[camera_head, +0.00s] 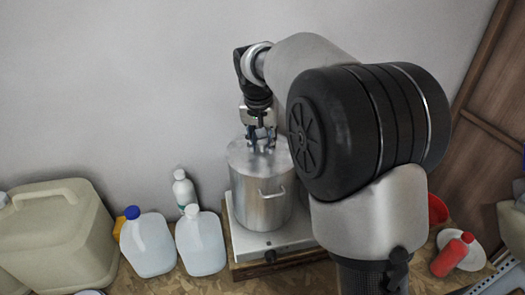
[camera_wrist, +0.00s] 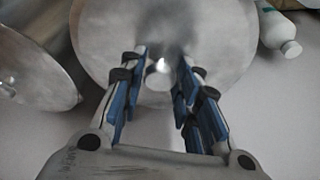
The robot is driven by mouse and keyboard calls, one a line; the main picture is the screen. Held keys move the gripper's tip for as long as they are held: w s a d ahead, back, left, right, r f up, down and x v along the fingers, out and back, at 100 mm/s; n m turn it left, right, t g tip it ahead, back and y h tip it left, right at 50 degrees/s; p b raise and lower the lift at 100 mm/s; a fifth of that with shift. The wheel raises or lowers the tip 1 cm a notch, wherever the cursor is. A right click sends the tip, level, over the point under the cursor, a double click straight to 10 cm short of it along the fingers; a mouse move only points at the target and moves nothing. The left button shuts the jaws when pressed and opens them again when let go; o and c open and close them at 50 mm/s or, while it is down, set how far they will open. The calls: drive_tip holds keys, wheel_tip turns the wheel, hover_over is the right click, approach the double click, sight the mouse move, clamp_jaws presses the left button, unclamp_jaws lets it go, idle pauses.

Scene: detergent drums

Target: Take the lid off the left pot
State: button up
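The left pot (camera_head: 262,205) is a tall silver metal pot with a side handle, standing upright. Its flat round lid (camera_head: 240,153) is on top of it. In the wrist view the lid (camera_wrist: 225,40) fills the upper middle, with a small shiny knob (camera_wrist: 158,78) at its centre. My gripper (camera_head: 262,145) points down over the lid. In the wrist view its blue-padded fingers (camera_wrist: 163,60) are apart, one on each side of the knob, with gaps visible between pads and knob. A second metal pot (camera_wrist: 35,75) shows at the wrist view's left edge; my arm hides it in the head view.
The pot stands on a white hot-plate-like base (camera_head: 262,243). To its left are two whitish jugs (camera_head: 200,245), a white bottle (camera_head: 183,188) and a large beige canister (camera_head: 60,235). A red bottle (camera_head: 452,255) lies at the right. The wall is close behind.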

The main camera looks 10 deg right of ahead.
clamp_jaws()
drive_tip(key=shift+r, duration=0.15)
